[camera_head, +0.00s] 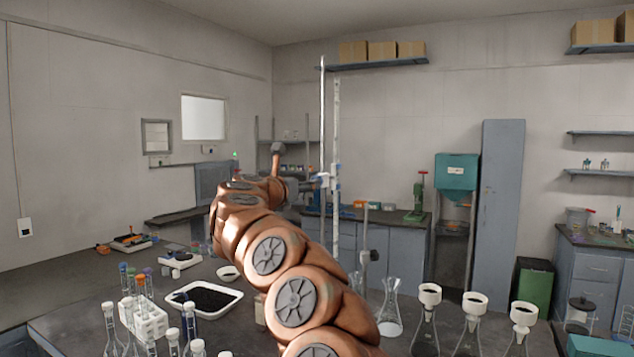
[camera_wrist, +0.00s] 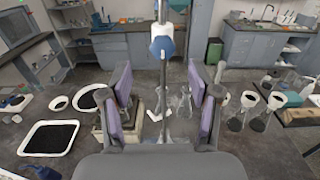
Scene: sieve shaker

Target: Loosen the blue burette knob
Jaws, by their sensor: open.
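The blue burette knob (camera_wrist: 162,48) faces the wrist camera on a white fitting of the upright burette stand. In the head view, a small blue-and-white clamp or knob fitting (camera_head: 324,181) sits mid-height on the stand, beside the pale graduated burette (camera_head: 337,110). My gripper (camera_wrist: 162,88) is open, its purple-padded fingers spread wide to left and right with nothing between them. The knob appears ahead of the fingertips, roughly centred between them and not touched. In the head view my gripper (camera_head: 293,188) is small and partly hidden, just left of the fitting.
A white tray of dark powder (camera_head: 205,298) and a rack of test tubes (camera_head: 145,318) stand on the bench at left. Glass flasks (camera_head: 389,308) stand at the stand's lower right, with several funnel-topped flasks (camera_head: 472,318) farther right. The air around the knob looks clear.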

